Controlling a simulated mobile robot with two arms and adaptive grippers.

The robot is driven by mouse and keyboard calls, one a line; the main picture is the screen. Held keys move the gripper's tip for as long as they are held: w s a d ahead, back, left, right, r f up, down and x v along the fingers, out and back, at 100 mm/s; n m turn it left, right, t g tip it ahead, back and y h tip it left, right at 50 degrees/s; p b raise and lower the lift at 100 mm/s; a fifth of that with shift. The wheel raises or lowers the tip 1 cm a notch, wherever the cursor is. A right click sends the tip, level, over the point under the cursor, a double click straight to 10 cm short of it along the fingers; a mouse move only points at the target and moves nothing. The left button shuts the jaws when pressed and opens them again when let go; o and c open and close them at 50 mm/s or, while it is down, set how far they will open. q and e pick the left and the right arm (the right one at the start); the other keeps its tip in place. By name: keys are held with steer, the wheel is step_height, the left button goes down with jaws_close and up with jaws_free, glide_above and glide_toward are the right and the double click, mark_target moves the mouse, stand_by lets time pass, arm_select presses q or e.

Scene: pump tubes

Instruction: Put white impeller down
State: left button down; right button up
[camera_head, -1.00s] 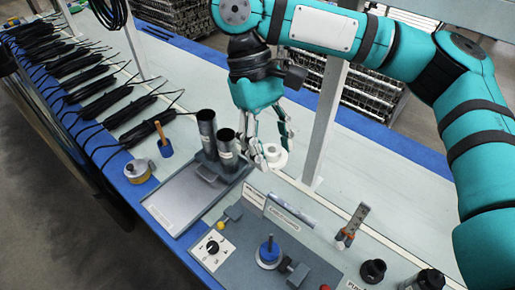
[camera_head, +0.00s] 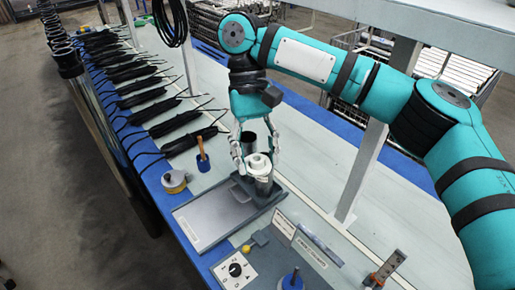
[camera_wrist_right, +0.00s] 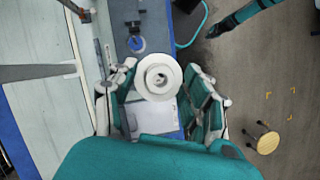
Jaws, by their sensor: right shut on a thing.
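My right gripper (camera_head: 256,162) is shut on the white impeller (camera_head: 259,160), a round stepped part with a hole in the middle. The impeller is upright between the fingertips, and it also shows in the right wrist view (camera_wrist_right: 158,80). In the head view it overlaps the top of the front dark tube (camera_head: 264,186); I cannot tell whether they touch. The rear dark tube (camera_head: 249,142) stands behind it, partly hidden by the gripper. In the right wrist view a teal limb with a dark end (camera_wrist_right: 217,29) shows at upper right, perhaps my left arm; its jaws are unclear.
A grey tray (camera_head: 198,222) lies left of the tubes. A yellow round part (camera_head: 174,181) and a wooden-handled blue tool (camera_head: 203,160) are beyond it. A dial box (camera_head: 235,269) and blue knob (camera_head: 291,281) are in front. Pale table (camera_head: 310,150) is clear to the right.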

steer(key=s+d+f+n+t+h, duration=0.1)
steer(key=d+f+n+t, duration=0.1)
steer(key=f+n, duration=0.2)
steer(key=s+d+f+n+t+h, duration=0.1)
steer(key=f+n, duration=0.3)
steer(key=n, duration=0.6)
steer(key=shift+s+d+f+t+h, duration=0.3)
steer(key=shift+d+t+h, duration=0.3)
steer(key=shift+d, duration=0.15)
